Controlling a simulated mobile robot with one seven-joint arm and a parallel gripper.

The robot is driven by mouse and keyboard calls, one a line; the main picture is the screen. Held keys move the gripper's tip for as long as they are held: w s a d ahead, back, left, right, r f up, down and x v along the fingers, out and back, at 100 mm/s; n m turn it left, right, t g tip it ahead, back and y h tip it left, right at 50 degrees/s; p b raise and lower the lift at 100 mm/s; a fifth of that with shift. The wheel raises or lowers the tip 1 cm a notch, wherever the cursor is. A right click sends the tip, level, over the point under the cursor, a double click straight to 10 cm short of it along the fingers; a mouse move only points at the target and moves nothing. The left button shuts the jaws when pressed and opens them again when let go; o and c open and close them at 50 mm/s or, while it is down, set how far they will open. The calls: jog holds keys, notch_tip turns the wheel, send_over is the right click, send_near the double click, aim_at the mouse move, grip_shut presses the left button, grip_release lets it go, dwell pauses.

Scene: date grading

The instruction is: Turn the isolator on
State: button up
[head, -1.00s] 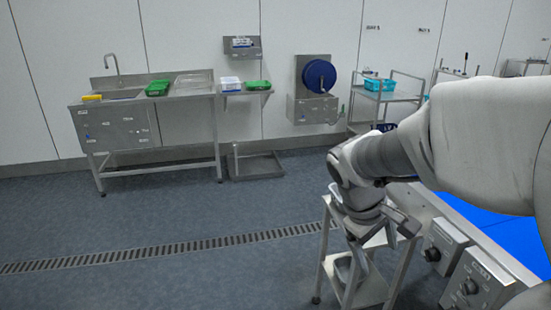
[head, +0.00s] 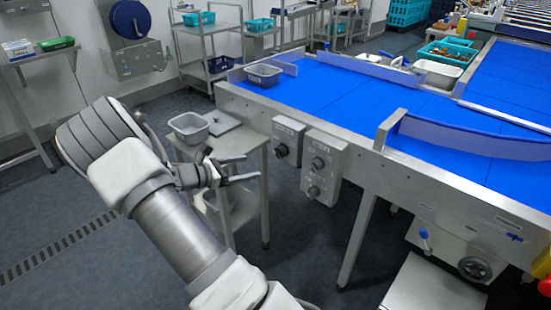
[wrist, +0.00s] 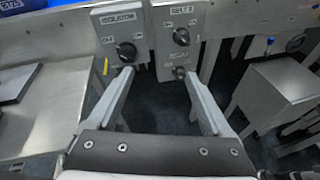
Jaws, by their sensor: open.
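The isolator is a grey box labelled ISOLATOR (wrist: 118,30) with a black rotary knob (wrist: 126,52) in the upper left of the wrist view. In the head view the isolator box (head: 289,138) is fixed to the side of the blue conveyor, with its knob (head: 282,150) facing out. Which way the knob points is too small to tell. My gripper (wrist: 158,82) is open and empty; the left finger's tip shows just below the knob in the picture. In the head view my gripper (head: 230,168) is left of the box, apart from it.
A box labelled BELT (wrist: 181,35) with two knobs is right of the isolator; it also shows in the head view (head: 323,166). A steel stand (head: 232,141) with a grey tub (head: 188,127) is close to my gripper. The blue conveyor (head: 350,95) lies behind the boxes.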

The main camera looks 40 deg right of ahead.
aim_at(276, 153)
jog(key=w+d+f+n+t+h+b, duration=0.2)
jog(key=w+f+n+t+h, duration=0.1)
jog(key=w+f+n, duration=0.4)
jog(key=shift+m, duration=0.4)
jog(key=d+b, duration=0.1)
jog(key=d, duration=0.4)
jog(key=d+b, duration=0.1)
jog(key=d, duration=0.5)
jog(key=d+f+b, duration=0.1)
jog(key=d, duration=0.5)
jog(key=shift+s+b, duration=0.2)
jog(key=shift+b, duration=0.15)
jog(key=shift+c, duration=0.3)
grip_shut()
